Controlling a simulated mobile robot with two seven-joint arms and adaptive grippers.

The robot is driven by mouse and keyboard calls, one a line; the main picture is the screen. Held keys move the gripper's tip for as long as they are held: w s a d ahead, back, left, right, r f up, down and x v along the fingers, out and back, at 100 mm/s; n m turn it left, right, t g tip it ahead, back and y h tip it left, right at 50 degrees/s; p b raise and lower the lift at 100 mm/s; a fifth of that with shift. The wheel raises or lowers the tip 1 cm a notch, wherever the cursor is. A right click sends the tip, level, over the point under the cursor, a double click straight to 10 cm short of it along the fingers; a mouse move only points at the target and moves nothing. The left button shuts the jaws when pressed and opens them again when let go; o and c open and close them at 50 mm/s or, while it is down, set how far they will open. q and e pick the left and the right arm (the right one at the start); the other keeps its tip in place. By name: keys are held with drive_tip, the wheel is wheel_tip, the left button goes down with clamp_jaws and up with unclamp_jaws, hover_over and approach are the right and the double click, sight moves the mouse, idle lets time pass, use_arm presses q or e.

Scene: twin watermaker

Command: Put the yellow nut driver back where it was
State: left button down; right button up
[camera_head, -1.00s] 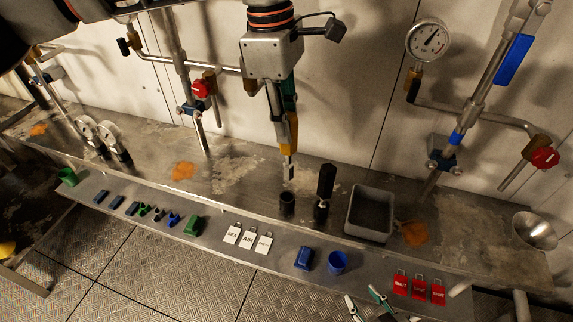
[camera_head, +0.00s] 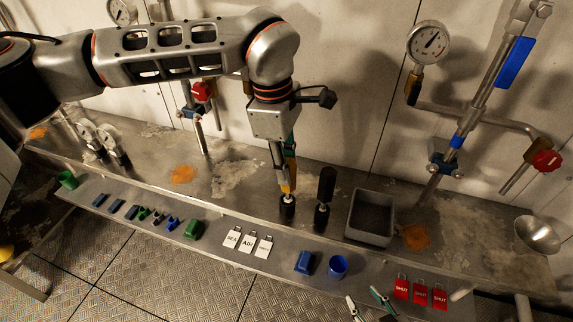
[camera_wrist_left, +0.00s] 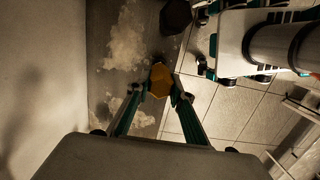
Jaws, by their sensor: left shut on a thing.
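The yellow nut driver (camera_head: 284,188) is upright in my left gripper (camera_head: 287,178), its lower end at the mouth of a small black holder (camera_head: 287,212). I cannot tell how deep its shaft sits in the holder. In the left wrist view, its yellow handle end (camera_wrist_left: 160,80) lies between the two teal fingers of the left gripper (camera_wrist_left: 161,94), which are shut on it. My right gripper (camera_head: 368,303) is at the bottom edge of the head view, its teal fingers apart and empty.
A black-handled tool (camera_head: 325,188) stands in its own holder just right of the nut driver. A grey open bin (camera_head: 351,226) is further right. White tags (camera_head: 248,240), a blue block (camera_head: 305,262) and a blue cup (camera_head: 338,267) sit on the front ledge. Pipework stands behind.

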use_arm(q)
drive_tip(key=c, duration=1.8)
unclamp_jaws()
drive_tip(key=r, duration=0.4)
drive_tip(key=a+r, duration=0.1)
drive_tip(key=r, duration=0.7)
drive_tip(key=shift+w+a, duration=0.2)
